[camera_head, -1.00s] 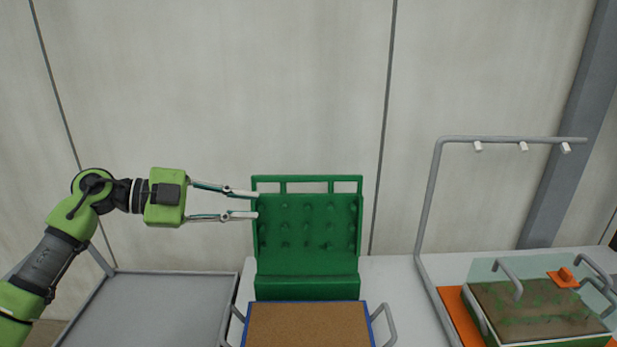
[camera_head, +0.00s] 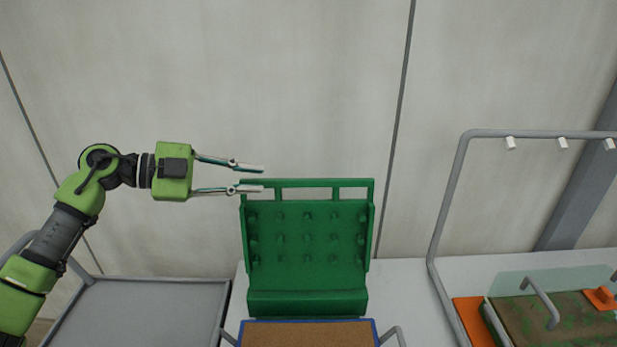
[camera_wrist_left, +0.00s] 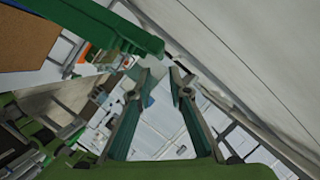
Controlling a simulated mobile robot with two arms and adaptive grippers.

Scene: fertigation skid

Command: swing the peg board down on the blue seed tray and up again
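The green peg board (camera_head: 307,240) stands upright at the back of the bench in the head view, its rows of pegs facing me and a rail along its top. The blue seed tray (camera_head: 308,322), filled with brown soil, lies in front of its foot, cut off by the lower edge. My left gripper (camera_head: 262,179) is open and empty at the board's upper left corner; its lower finger overlaps the rail's left end in the picture, and I cannot tell whether it touches. In the left wrist view the fingers (camera_wrist_left: 158,80) are apart, with the green board edge (camera_wrist_left: 100,25) beside them. My right gripper is not in view.
A grey tray-like surface (camera_head: 150,312) lies to the left. On the right stand a grey pipe frame (camera_head: 447,215) with small white nozzles and a planted tray (camera_head: 560,325) with a clear cover and handles. A pale wall is close behind the board.

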